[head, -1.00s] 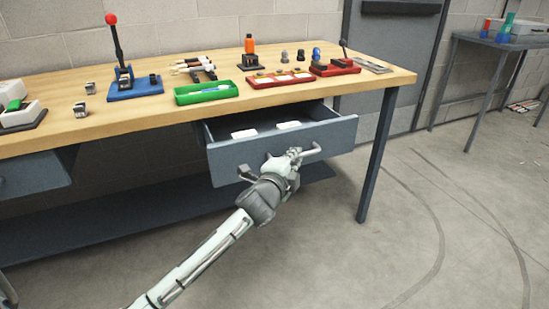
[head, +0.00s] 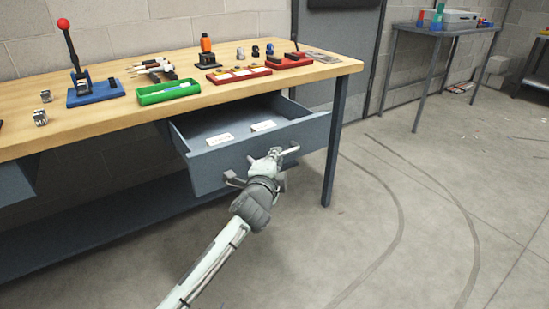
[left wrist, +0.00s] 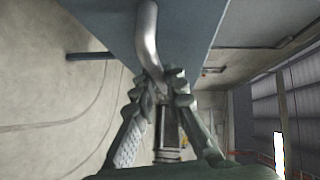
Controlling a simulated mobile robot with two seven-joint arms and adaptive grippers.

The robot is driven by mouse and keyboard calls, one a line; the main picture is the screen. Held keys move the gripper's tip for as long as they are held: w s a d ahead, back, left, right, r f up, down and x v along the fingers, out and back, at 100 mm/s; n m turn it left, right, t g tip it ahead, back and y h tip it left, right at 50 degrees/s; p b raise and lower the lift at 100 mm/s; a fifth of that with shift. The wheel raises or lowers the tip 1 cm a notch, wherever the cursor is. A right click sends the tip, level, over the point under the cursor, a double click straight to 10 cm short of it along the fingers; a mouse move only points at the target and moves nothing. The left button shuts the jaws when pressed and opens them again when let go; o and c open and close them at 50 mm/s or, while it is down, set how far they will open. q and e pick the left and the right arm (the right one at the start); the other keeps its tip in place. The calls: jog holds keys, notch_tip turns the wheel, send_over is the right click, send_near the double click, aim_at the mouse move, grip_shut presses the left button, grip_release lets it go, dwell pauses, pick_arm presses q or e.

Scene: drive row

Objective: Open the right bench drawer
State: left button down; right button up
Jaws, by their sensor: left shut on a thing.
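The right bench drawer (head: 245,154) is a grey-blue box under the wooden bench top, and it stands pulled out with its inside showing. Two white labelled pieces (head: 220,139) lie in it. My left gripper (head: 274,154) is at the drawer front, shut on the bar handle (head: 289,151). In the left wrist view the metal handle (left wrist: 147,35) runs down between the fingers of my left gripper (left wrist: 165,85). Part of the handle is hidden by the gripper. My right gripper is not in view.
The bench top (head: 130,115) holds a green tray (head: 168,91), a blue-based lever press (head: 95,92) and red blocks. A bench leg (head: 335,140) stands right of the drawer. The floor to the right is clear up to a side table (head: 445,30).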

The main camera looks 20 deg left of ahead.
pick_arm(q)
jog(key=c, duration=1.6)
grip_release()
jog(key=shift+o, duration=0.2)
jog(key=shift+s, duration=0.1)
jog(key=s+r, duration=0.1)
jog(key=s, duration=1)
jog(key=shift+s+d+r, duration=0.35)
jog(key=shift+d, duration=0.05)
jog(key=s+a+f+n+g, duration=0.2)
jog(key=s+f+n, duration=0.1)
jog(key=f, duration=0.4)
jog(key=s+a+f+n+g+y, duration=0.1)
jog(key=s+a+f+n+g, duration=0.15)
jog(key=f, duration=0.55)
jog(key=s+a+f+n+g, duration=0.2)
jog(key=s+f+g, duration=0.15)
jog(key=f, duration=0.35)
jog(key=s+a+f+n+g, duration=0.1)
jog(key=s+f+n+g, duration=0.1)
jog(key=s+f, duration=0.5)
jog(key=s+a+f+n+g+h, duration=0.1)
jog(key=s+a+f+n+g, duration=0.1)
jog(key=s+f, duration=0.5)
jog(key=s+n+g, duration=0.1)
jog(key=s+n, duration=0.1)
jog(key=s, duration=0.1)
jog(key=shift+s+a+f, duration=0.15)
jog(key=shift+s+f, duration=0.05)
jog(key=shift+s, duration=0.05)
